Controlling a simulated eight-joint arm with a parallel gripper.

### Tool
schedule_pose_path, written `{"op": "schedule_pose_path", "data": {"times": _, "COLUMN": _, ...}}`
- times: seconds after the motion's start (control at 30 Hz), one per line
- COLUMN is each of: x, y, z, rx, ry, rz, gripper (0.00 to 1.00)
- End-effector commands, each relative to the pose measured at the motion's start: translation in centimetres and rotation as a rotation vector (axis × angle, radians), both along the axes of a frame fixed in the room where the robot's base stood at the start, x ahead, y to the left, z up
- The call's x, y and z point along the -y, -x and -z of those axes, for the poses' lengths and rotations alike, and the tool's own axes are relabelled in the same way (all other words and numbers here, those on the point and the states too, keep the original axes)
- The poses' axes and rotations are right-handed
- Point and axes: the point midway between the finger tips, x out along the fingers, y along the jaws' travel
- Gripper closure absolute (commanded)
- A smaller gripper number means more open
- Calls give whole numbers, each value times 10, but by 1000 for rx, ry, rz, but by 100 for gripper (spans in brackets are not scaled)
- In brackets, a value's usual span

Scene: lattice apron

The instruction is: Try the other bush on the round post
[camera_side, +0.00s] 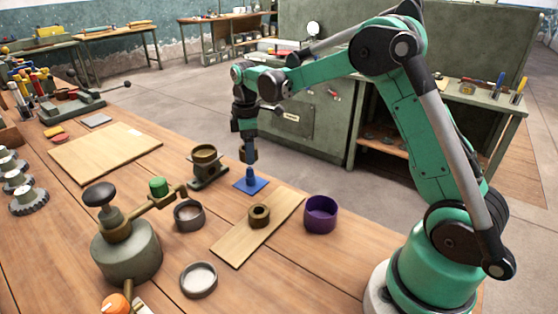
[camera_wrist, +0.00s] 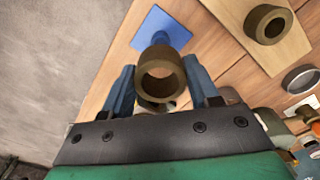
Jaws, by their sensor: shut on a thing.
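A brown-bronze ring-shaped bush (camera_wrist: 160,76) is between the two blue fingers of my gripper (camera_wrist: 162,88) in the wrist view, its round hole facing the camera. My gripper (camera_side: 248,154) is shut on it and points down over the blue post (camera_side: 250,174) in the side view. The post stands on a blue square plate (camera_wrist: 158,23), which also shows in the side view (camera_side: 241,184). The bush hides most of the post in the wrist view. I cannot tell whether the bush is around the post's tip or just above it. Another bush (camera_side: 259,215) lies on a wooden board (camera_side: 237,243).
A purple cup (camera_side: 320,214) stands right of the board. Left of the plate are a bronze cup on a stand (camera_side: 205,166) and a grey ring (camera_side: 189,215). A second ring (camera_side: 198,279) and an oil can (camera_side: 127,250) are nearer the front.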

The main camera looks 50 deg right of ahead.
Motion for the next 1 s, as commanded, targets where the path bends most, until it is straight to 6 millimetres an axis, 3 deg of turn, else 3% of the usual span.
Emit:
{"op": "schedule_pose_path", "data": {"times": 0.2, "x": 0, "y": 0, "z": 11, "rx": 0, "ry": 0, "rz": -1, "gripper": 100}}
{"op": "schedule_pose_path", "data": {"times": 1.0, "x": 0, "y": 0, "z": 20, "rx": 0, "ry": 0, "rz": -1, "gripper": 100}}
